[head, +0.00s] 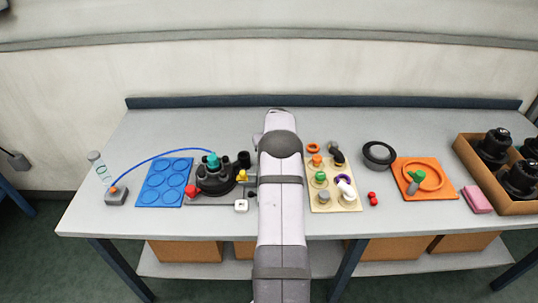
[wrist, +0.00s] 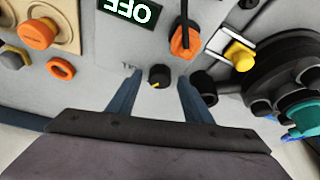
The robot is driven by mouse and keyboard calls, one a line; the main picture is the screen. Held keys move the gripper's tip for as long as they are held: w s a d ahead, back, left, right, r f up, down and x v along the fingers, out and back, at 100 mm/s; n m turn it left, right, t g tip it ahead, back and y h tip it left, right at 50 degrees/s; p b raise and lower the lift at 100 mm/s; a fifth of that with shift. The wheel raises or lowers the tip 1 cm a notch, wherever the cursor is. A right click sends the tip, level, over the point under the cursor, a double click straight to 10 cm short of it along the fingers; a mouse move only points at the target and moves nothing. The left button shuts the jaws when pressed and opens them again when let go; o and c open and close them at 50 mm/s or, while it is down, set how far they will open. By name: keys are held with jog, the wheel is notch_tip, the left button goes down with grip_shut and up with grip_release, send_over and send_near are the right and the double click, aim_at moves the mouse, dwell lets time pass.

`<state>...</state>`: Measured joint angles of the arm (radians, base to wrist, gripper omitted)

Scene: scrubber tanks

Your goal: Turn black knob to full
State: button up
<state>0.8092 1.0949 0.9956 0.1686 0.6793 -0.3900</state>
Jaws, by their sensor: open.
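The black knob (wrist: 159,76) shows in the wrist view as a small round knob with a yellow pointer mark, on a pale grey panel (wrist: 100,75). My gripper (wrist: 158,79) is open. Its two dark blue fingers appear on either side of the knob, with a gap on each side. I cannot tell how far the fingertips are from the panel. Faint lettering lies near the left fingertip, too small to read. In the head view my arm covers the knob and the gripper.
In the wrist view, an orange switch (wrist: 185,40) and an OFF sign (wrist: 132,11) lie beyond the knob. A black cylinder (wrist: 204,84) is close to the right finger. A yellow knob (wrist: 240,56) and black tank unit (wrist: 285,75) stand right. The blue mat (head: 165,182) lies left.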

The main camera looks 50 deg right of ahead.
jog(key=shift+c, duration=0.3)
jog(key=c, duration=1)
jog(key=shift+m, duration=0.4)
jog(key=m+h+b, duration=0.1)
jog(key=m+b, duration=0.1)
jog(key=m, duration=0.1)
jog(key=shift+w+a+f+g, duration=0.1)
jog(key=shift+g, duration=0.3)
jog(key=shift+m+g+h+b, duration=0.35)
jog(key=shift+m+b, duration=0.35)
jog(key=shift+m, duration=0.4)
jog(key=o, duration=1.1)
jog(key=shift+c, duration=0.2)
